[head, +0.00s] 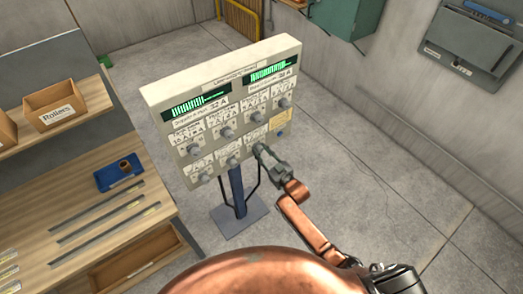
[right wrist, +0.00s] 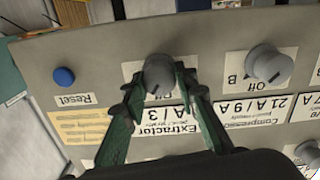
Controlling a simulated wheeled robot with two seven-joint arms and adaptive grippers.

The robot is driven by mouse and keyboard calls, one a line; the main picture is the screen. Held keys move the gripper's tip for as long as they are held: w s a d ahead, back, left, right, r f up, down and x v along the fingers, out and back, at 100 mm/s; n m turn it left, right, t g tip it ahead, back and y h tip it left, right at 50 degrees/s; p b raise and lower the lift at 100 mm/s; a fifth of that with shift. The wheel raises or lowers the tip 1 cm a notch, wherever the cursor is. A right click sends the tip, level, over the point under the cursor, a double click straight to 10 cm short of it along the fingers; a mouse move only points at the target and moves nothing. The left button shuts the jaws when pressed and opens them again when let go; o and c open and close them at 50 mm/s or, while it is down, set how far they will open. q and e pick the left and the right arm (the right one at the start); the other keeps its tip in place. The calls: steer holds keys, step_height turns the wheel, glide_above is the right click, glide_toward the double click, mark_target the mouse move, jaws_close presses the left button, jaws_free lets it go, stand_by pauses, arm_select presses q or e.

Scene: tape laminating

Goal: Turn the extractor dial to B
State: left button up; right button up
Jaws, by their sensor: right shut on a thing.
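The extractor dial (right wrist: 158,72) is a grey round knob on a beige control panel (right wrist: 100,45). Its label, reading "Extractor", is upside down in the right wrist view. My right gripper (right wrist: 158,84) has its two green fingers on either side of this dial and is shut on it. In the head view the right gripper (head: 265,152) is at the panel's lower right, and its fingers largely hide the dial. I cannot tell which mark the dial points to; the fingers cover part of its lettering. My left gripper is not in view.
The compressor dial (right wrist: 268,64) is beside the extractor dial, and a blue reset button (right wrist: 64,76) is on the other side. The panel stands on a blue post with a base plate (head: 240,218). A wooden workbench (head: 100,200) is at left. Floor to the right is clear.

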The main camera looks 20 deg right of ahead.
steer(key=shift+m, duration=0.6)
steer(key=o, duration=1.2)
steer(key=shift+s, duration=0.1)
steer(key=v, duration=1.1)
steer(key=shift+s+d, duration=0.15)
steer(key=shift+s, duration=0.2)
